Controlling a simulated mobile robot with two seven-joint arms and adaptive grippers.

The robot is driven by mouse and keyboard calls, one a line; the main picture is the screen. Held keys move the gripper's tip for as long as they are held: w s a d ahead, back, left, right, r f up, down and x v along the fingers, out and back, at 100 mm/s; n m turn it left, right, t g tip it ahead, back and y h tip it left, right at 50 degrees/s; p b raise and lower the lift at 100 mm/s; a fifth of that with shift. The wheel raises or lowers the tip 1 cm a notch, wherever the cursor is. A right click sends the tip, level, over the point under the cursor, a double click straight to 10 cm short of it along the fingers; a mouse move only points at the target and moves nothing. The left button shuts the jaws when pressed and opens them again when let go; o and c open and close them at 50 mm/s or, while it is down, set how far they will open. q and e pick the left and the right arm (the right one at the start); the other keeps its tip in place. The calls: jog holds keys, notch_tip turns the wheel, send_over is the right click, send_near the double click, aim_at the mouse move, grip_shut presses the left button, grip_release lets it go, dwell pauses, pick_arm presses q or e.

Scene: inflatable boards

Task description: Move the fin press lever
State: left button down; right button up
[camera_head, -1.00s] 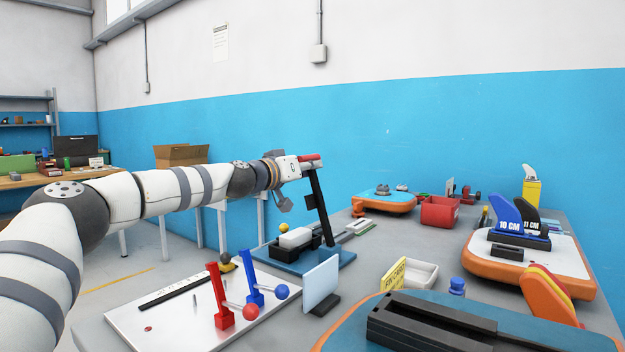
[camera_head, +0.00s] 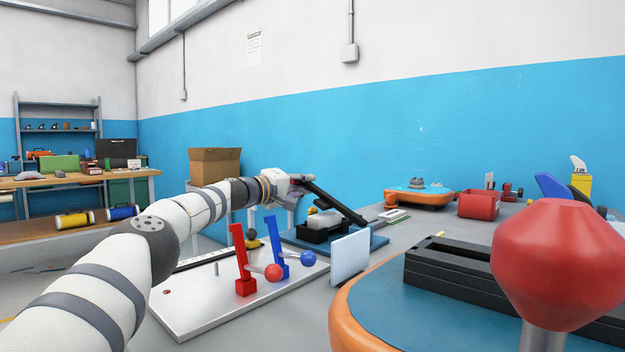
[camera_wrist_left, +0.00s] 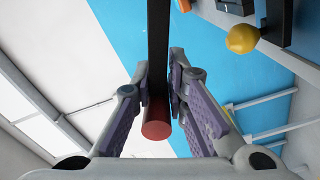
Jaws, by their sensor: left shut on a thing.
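The fin press has a black lever (camera_head: 335,203) on a blue base (camera_head: 372,241) at the back left of the table. The lever leans at a low slant, its handle end up at the left. My left gripper (camera_head: 299,182) is at that upper end. In the left wrist view, the fingers of my left gripper (camera_wrist_left: 158,105) are closed around the lever (camera_wrist_left: 158,50) near its red handle end (camera_wrist_left: 157,131). A white block (camera_head: 324,219) lies on the press under the lever. My right gripper is out of view.
A white plate with a red lever (camera_head: 241,262) and a blue lever (camera_head: 275,249) stands in front of the press. A pale upright panel (camera_head: 350,257) is beside it. A large red knob (camera_head: 556,262) fills the right foreground. A red bin (camera_head: 478,205) stands behind.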

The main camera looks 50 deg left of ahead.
pick_arm(q)
jog(key=shift+s+a+f+n+b, duration=0.1)
jog(key=shift+a+f+n+b, duration=0.2)
jog(key=shift+f+n, duration=0.25)
jog(key=shift+s+a+f+n+b, duration=0.1)
jog(key=shift+a+f+n+b, duration=0.1)
jog(key=shift+a+f+n, duration=0.3)
jog(key=shift+d+f, duration=0.15)
